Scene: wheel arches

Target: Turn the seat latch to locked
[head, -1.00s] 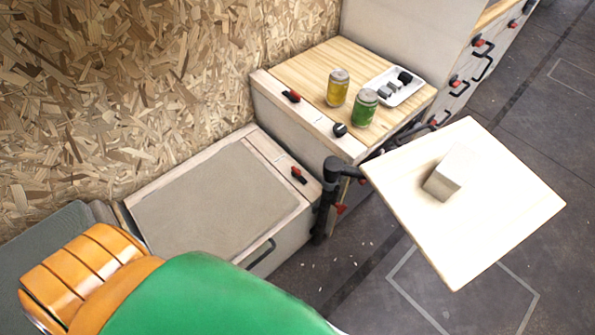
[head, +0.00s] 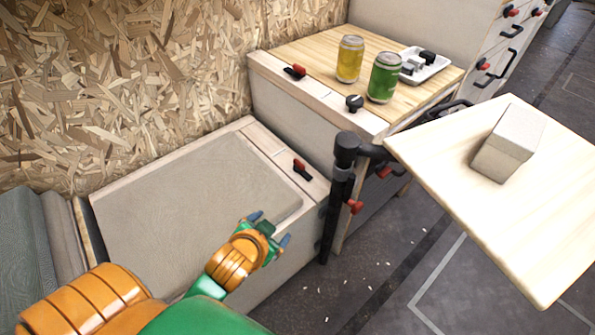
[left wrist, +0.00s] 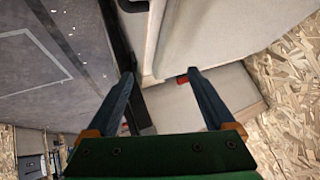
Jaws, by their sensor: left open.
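The seat latch (head: 301,169), a small red and black turning handle, sits on the wooden strip at the right end of the low bench seat (head: 195,190). My left gripper (head: 270,228) is open and empty, over the front right part of the seat. It is apart from the latch, which lies up and to the right of it in the head view. In the left wrist view, the open fingers (left wrist: 158,73) point toward a pale panel. A small red part shows beside the right fingertip; I cannot tell whether it is the seat latch. My right gripper is not in view.
A black post (head: 338,195) carries a swivel table (head: 560,200) with a grey block (head: 508,143). The wooden counter (head: 320,58) holds a yellow can (head: 350,59), a green can (head: 384,78), a white tray (head: 437,66), a black knob (head: 354,103) and another red latch (head: 295,71).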

